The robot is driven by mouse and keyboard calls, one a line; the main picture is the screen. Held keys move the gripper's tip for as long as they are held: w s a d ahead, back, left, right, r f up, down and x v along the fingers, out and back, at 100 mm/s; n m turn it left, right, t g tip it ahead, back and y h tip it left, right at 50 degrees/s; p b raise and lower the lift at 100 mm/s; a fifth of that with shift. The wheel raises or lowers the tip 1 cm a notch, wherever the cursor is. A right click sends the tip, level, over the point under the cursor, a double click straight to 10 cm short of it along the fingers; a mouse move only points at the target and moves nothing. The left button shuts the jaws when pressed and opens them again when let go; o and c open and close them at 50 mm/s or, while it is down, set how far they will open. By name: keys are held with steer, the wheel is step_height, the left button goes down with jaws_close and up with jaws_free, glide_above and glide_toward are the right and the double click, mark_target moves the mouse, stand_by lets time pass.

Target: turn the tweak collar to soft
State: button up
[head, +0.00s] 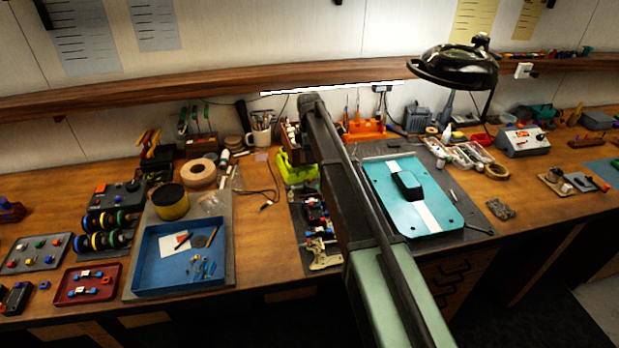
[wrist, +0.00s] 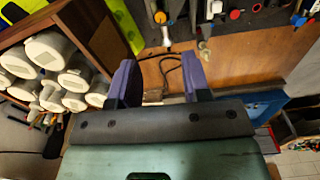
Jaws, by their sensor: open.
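I cannot single out the tweak collar in either view. The racecar chassis (head: 318,222), with red, blue and pale parts, lies on a dark mat left of my arm in the head view, partly hidden by the arm. In the wrist view, some small parts with red and blue tops (wrist: 190,18) show at the upper edge, beyond the fingertips. My gripper (wrist: 160,75) shows two purple fingers set apart with nothing between them. It is above the bench, beside a wooden rack of white bottles. In the head view my arm hides the gripper.
The wooden bottle rack (wrist: 98,25) stands close to the left finger. A yellow-green body shell (head: 297,170) lies near the chassis. A teal board (head: 440,215) is right of my arm, and a blue tray (head: 160,282) is to the left. A lamp (head: 455,68) overhangs the bench.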

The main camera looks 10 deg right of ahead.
mark_target(309, 181)
step_height(309, 181, down, 11)
steer(key=b, duration=1.1)
steer(key=shift+r, duration=0.1)
jaws_close()
